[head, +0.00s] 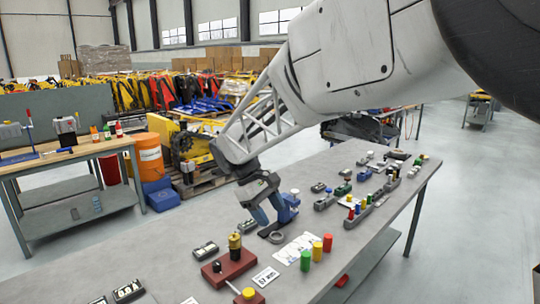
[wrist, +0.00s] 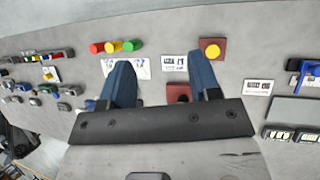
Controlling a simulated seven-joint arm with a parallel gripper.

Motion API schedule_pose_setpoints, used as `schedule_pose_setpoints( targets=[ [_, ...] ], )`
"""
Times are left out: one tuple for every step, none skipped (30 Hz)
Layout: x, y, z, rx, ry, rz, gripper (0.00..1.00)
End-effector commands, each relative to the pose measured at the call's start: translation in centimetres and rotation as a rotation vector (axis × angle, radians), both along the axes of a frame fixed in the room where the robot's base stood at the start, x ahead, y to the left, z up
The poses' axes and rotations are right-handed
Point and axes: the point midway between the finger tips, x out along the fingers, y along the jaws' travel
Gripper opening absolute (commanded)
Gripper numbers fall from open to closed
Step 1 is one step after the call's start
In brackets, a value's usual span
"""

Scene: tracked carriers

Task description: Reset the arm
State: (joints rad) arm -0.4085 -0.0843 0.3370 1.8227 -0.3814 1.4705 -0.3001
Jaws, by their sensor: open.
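My gripper (head: 268,217) hangs over the near middle of the grey workbench (head: 385,232) in the head view, fingers pointing down. In the wrist view my gripper (wrist: 162,72) shows two blue fingers set wide apart with nothing held between them. A dark red block (wrist: 178,92) shows past the gap, partly hidden by the gripper body. A blue device with a pale knob (head: 289,207) stands close beside the fingers in the head view; I cannot tell whether they touch.
A dark red base (head: 229,266) bears a brass-coloured piece. Several small parts crowd the bench's far end. Bare bench lies along its right edge.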

Motion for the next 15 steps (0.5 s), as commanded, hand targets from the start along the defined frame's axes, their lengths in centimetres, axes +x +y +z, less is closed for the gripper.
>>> schedule_pose_setpoints(
  targets=[
    [-0.8, -1.1, 0.8, 0.019, -0.022, -0.02, 0.57],
    [-1.3, -1.6, 1.2, 0.031, -0.035, -0.031, 0.57],
    [-1.9, -2.2, 1.6, 0.047, -0.055, -0.047, 0.57],
    [-2.4, -2.8, 1.9, 0.058, -0.067, -0.06, 0.57],
    [-2.8, -3.3, 2.3, 0.069, -0.081, -0.071, 0.57],
    [-3.5, -3.9, 2.7, 0.085, -0.098, -0.087, 0.57],
    [-4.0, -4.4, 3.0, 0.097, -0.111, -0.098, 0.57],
    [-4.5, -4.8, 3.3, 0.108, -0.126, -0.111, 0.57],
    [-5.2, -5.5, 3.6, 0.122, -0.144, -0.127, 0.57],
    [-5.7, -5.9, 3.9, 0.134, -0.158, -0.138, 0.57],
    [-6.2, -6.3, 4.1, 0.145, -0.171, -0.15, 0.57],
    [-6.9, -7.0, 4.5, 0.161, -0.191, -0.166, 0.57],
    [-7.4, -7.4, 4.7, 0.17, -0.204, -0.178, 0.57],
    [-7.9, -7.8, 4.9, 0.181, -0.218, -0.19, 0.57],
    [-8.6, -8.3, 5.3, 0.196, -0.237, -0.207, 0.57]
  ],
)
